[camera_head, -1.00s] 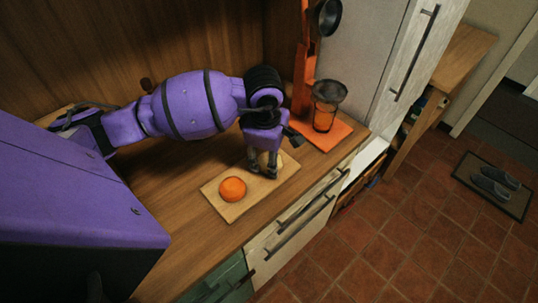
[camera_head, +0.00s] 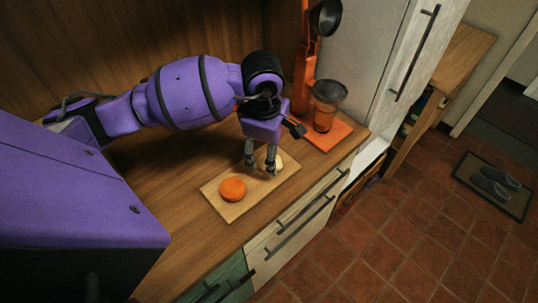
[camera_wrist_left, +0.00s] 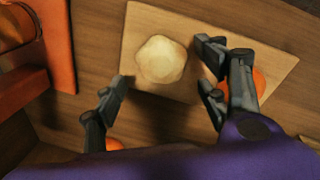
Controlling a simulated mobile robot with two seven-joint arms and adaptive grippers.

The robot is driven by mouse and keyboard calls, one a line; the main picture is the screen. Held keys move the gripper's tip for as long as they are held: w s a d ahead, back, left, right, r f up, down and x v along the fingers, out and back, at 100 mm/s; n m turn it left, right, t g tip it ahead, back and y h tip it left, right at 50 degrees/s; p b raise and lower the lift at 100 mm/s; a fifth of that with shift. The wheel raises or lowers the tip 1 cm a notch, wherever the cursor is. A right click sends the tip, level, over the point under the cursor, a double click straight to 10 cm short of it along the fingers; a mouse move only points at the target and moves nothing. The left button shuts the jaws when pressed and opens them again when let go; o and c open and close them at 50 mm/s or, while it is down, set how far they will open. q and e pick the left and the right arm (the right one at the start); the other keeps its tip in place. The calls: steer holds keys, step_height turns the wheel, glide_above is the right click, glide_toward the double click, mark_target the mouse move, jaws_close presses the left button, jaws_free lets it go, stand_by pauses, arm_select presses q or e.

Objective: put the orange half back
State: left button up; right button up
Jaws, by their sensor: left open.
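An orange piece with its rounded side up (camera_head: 232,189) lies on the near left part of a light wooden board (camera_head: 228,211). In the left wrist view it is partly hidden behind a finger (camera_wrist_left: 259,84). A pale, roundish piece (camera_head: 278,162) sits on the board's far right part. It shows whole in the left wrist view (camera_wrist_left: 161,60), and I cannot tell if it is a cut orange half. My left gripper (camera_head: 260,166) is open above the board, its fingers spread beside the pale piece, holding nothing. My right gripper is not in view.
An orange stand (camera_head: 302,85) with a dark cup and a glass (camera_head: 325,115) stands on an orange base behind and right of the board. A patch of orange shows low in the left wrist view (camera_wrist_left: 114,144). The counter (camera_head: 180,215) left of the board is clear; its front edge is close.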

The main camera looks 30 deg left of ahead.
arm_select(q)
step_height(320, 180, up, 9)
steer(key=s, duration=0.1)
stand_by(0.3)
